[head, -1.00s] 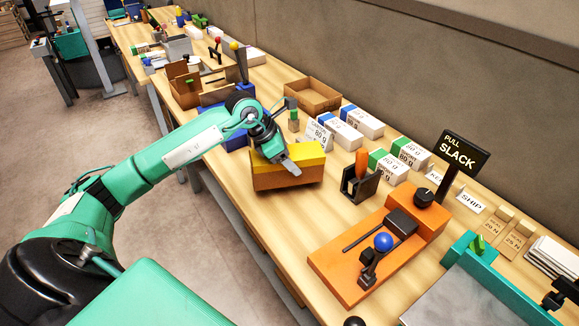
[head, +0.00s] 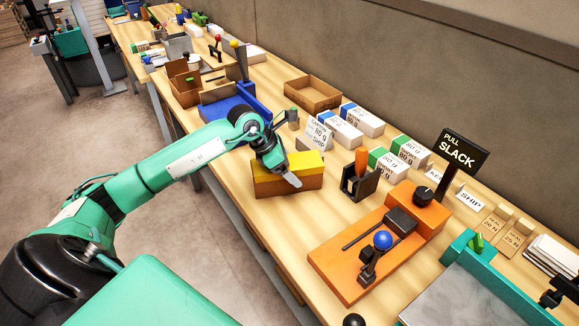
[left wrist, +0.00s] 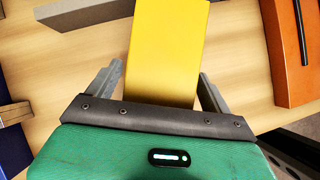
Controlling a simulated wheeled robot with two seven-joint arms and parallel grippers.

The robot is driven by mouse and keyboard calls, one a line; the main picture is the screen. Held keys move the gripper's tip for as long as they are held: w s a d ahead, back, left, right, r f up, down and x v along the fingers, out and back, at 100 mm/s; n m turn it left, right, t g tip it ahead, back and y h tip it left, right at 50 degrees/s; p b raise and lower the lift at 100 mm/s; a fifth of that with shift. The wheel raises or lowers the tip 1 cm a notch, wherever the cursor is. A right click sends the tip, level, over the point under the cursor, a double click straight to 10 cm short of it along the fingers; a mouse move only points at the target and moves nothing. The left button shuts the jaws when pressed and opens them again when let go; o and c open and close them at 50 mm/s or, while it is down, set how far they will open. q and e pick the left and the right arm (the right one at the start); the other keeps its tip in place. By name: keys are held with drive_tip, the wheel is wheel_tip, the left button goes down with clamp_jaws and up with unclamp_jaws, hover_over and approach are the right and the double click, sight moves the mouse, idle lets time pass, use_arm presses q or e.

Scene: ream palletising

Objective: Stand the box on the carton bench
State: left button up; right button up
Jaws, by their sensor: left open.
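The box (head: 300,181), yellow on top with orange-brown sides, stands on the wooden bench (head: 225,165) near its front edge. My left gripper (head: 284,172) is over the box, with one grey finger showing along its near side in the head view. In the left wrist view the box (left wrist: 168,45) lies between the two spread fingers of the left gripper (left wrist: 160,72), with a gap at each side. The far finger is hidden in the head view. The box's underside is hidden. My right gripper is not in view.
An orange fixture with a blue knob (head: 383,240) and a black holder (head: 360,184) stand right of the box. A label card (head: 318,133) and white reams (head: 345,130) are behind it. A blue tray (head: 232,106) and an open carton (head: 312,96) stand farther back.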

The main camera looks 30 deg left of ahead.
use_arm(q)
drive_tip(key=shift+r, duration=0.15)
drive_tip(key=shift+s+a+r, duration=0.15)
drive_tip(key=shift+a+r, duration=0.05)
drive_tip(key=b+v, duration=0.2)
drive_tip(key=v, duration=0.9)
drive_tip(key=shift+s+r, duration=0.1)
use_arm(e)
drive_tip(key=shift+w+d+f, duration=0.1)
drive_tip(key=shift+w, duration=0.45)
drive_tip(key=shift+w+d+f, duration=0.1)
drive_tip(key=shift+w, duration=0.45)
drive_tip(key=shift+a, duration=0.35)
